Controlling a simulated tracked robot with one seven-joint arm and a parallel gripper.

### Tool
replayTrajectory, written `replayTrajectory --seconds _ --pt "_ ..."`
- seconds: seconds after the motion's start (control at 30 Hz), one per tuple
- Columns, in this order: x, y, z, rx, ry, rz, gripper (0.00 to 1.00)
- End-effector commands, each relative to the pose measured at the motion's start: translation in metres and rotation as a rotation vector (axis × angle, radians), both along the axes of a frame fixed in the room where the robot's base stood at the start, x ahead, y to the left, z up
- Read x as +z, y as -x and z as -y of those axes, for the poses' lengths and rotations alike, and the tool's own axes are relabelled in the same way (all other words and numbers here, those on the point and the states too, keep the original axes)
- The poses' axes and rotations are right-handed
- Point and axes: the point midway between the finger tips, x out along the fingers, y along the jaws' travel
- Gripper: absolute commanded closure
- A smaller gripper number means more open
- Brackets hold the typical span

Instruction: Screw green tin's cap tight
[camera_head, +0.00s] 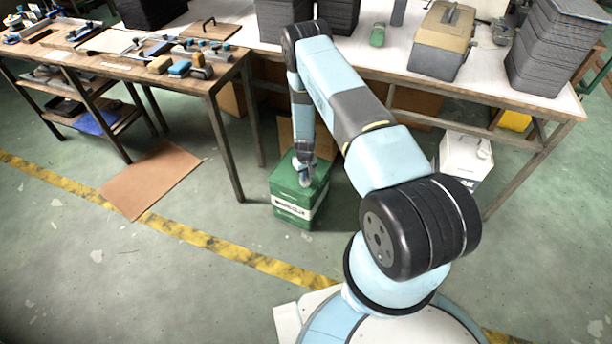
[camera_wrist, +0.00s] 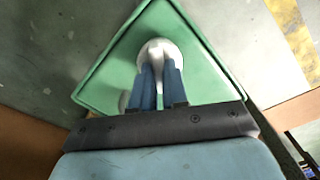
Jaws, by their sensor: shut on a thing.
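The green tin (camera_head: 298,203) stands upright on the floor in front of the workbench, with a white label band on its sides. In the wrist view its square green top (camera_wrist: 204,72) fills the middle. The white round cap (camera_wrist: 158,47) sits on that top. My gripper (camera_wrist: 160,66) reaches down with its two blue fingers on either side of the cap and is shut on it. In the head view my gripper (camera_head: 304,176) is over the tin's top, and the cap is mostly hidden there.
A white canister (camera_head: 463,158) stands on the floor at the right, by the bench legs. A brown cardboard sheet (camera_head: 150,180) lies on the floor at the left. The workbench (camera_head: 545,98) holds black stacks and a beige toolbox (camera_head: 442,40). Open floor lies in front of the tin.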

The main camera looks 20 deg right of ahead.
Motion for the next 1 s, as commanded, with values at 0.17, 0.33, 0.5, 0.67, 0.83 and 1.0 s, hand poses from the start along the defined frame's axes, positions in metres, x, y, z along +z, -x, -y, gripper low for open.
replayTrajectory --seconds 0.17,0.33,0.5,0.67,0.83,1.0 --pt "0.0001 -0.0004 -0.0004 -0.085 0.000 0.001 1.00" --pt "0.0001 -0.0006 0.0002 -0.218 0.000 0.001 1.00" --pt "0.0002 -0.0006 0.0008 -0.379 0.000 0.001 1.00" --pt "0.0002 -0.0005 0.0015 -0.531 0.000 0.001 1.00" --pt "0.0002 -0.0004 0.0020 -0.693 0.000 0.001 1.00" --pt "0.0002 -0.0002 0.0023 -0.855 0.001 0.001 1.00"
